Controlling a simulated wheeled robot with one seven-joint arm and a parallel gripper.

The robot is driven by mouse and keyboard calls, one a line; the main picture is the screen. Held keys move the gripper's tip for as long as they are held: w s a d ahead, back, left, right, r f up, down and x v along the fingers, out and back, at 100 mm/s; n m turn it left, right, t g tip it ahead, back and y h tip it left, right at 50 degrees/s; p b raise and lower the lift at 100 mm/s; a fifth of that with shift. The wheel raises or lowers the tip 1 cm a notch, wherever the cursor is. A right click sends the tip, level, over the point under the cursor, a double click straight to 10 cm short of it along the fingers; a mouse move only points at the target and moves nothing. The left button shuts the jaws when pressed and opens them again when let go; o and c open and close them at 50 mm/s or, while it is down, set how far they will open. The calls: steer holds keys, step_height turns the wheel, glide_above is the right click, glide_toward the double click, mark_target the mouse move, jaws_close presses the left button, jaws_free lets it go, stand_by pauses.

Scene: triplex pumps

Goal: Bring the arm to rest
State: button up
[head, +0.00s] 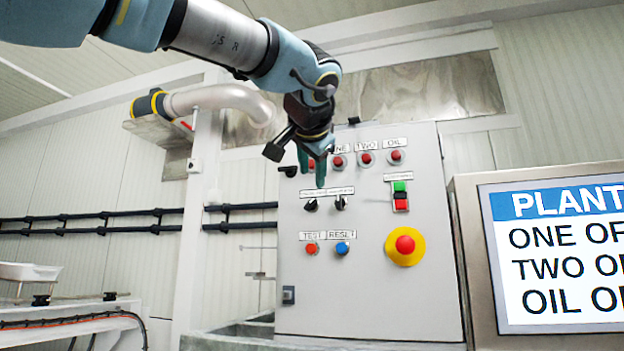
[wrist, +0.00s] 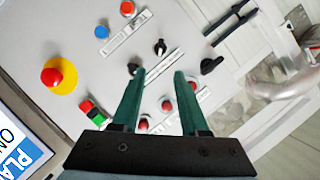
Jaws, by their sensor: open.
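My arm reaches in from the top left of the head view. My gripper (head: 314,170) hangs in front of the upper left part of a grey control panel (head: 370,285). In the wrist view my gripper (wrist: 160,80) shows two green fingers, spread apart with nothing between them. Past the fingertips are two black selector knobs, the left one (wrist: 134,69) and the right one (wrist: 160,47). Red lamps (wrist: 166,104) show between the fingers. Whether the fingers touch the panel cannot be told.
The panel also bears a red emergency button on yellow (head: 405,245), a green and red switch (head: 400,196), an orange-red button (head: 311,248) and a blue button (head: 342,248). A screen (head: 560,250) stands at right. Pipes (head: 225,98) run at left.

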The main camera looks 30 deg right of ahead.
steer(key=shift+w+f, duration=0.1)
stand_by(0.4)
steer(key=w+a+f+n+g+y+p, duration=0.2)
steer(key=w+a+f, duration=0.25)
steer(key=f, duration=0.45)
steer(key=w+a+f+n+g+y+p, duration=0.25)
steer(key=a+f, duration=0.25)
steer(key=f, duration=0.4)
steer(key=w+a+f+n+g+y+p, duration=0.15)
steer(key=w+a+f, duration=0.3)
steer(key=f, duration=0.55)
steer(key=s+a+f+n+g+p, duration=0.2)
steer(key=s+a+f+n, duration=0.1)
steer(key=s+a+f, duration=0.3)
steer(key=s+a+f+n+g+p, duration=0.3)
steer(key=s+a+f, duration=0.3)
steer(key=a+f, duration=0.5)
steer(key=shift+s+a+f+n+g+y, duration=0.2)
steer(key=shift+s+a+n+g+y, duration=0.15)
steer(key=shift+a+n, duration=0.55)
steer(key=shift+a, duration=0.1)
